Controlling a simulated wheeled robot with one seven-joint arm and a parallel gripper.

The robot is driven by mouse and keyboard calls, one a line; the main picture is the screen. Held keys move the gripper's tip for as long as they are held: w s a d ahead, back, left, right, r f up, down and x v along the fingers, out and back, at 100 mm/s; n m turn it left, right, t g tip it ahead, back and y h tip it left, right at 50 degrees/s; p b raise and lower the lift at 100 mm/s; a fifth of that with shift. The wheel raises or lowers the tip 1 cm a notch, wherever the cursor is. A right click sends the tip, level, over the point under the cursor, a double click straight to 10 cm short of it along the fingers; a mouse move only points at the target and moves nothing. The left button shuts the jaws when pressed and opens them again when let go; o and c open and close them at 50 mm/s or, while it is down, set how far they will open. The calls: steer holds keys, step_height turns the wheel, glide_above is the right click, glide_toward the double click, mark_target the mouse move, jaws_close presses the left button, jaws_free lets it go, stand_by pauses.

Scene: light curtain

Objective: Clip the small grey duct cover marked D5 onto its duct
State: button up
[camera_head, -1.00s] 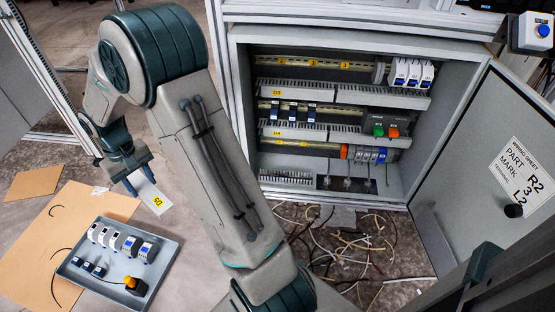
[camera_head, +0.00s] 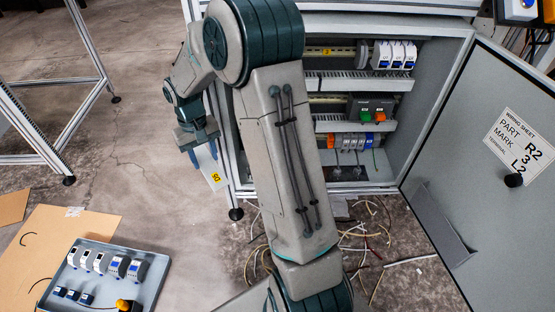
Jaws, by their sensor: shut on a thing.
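The small grey duct cover marked D5 (camera_head: 209,166) hangs from my gripper (camera_head: 200,148), tilted, with its yellow label at the lower end. My gripper is shut on its upper end. Both are in the air, left of the open cabinet (camera_head: 480,50). Inside the cabinet, slotted grey ducts run across; an upper one (camera_head: 375,84) and a lower one (camera_head: 338,125) show to the right of my arm. My arm hides the cabinet's left part and any duct labels there, so I cannot tell which duct is D5's.
A grey tray (camera_head: 150,290) with several terminals and modules lies on cardboard (camera_head: 35,255) at lower left. The cabinet door (camera_head: 440,130) stands open at right. Loose wires (camera_head: 375,235) litter the floor below. An aluminium frame (camera_head: 85,110) stands at left.

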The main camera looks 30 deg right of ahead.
steer(key=shift+p, duration=0.4)
steer(key=s+d+f+n, duration=0.3)
steer(key=d+f+n, duration=0.1)
steer(key=d+f, duration=0.3)
steer(key=s+d+f+n, duration=0.2)
steer(key=d+f+n, duration=0.2)
steer(key=d+f, duration=0.3)
steer(key=s+d+f+n+h, duration=0.1)
steer(key=s+d+f+n, duration=0.2)
steer(key=d+f, duration=0.4)
steer(key=d, duration=0.5)
steer(key=shift+s+f+n+t, duration=0.25)
steer(key=shift+s+n+t, duration=0.05)
steer(key=shift+s+n, duration=0.1)
steer(key=shift+d, duration=0.1)
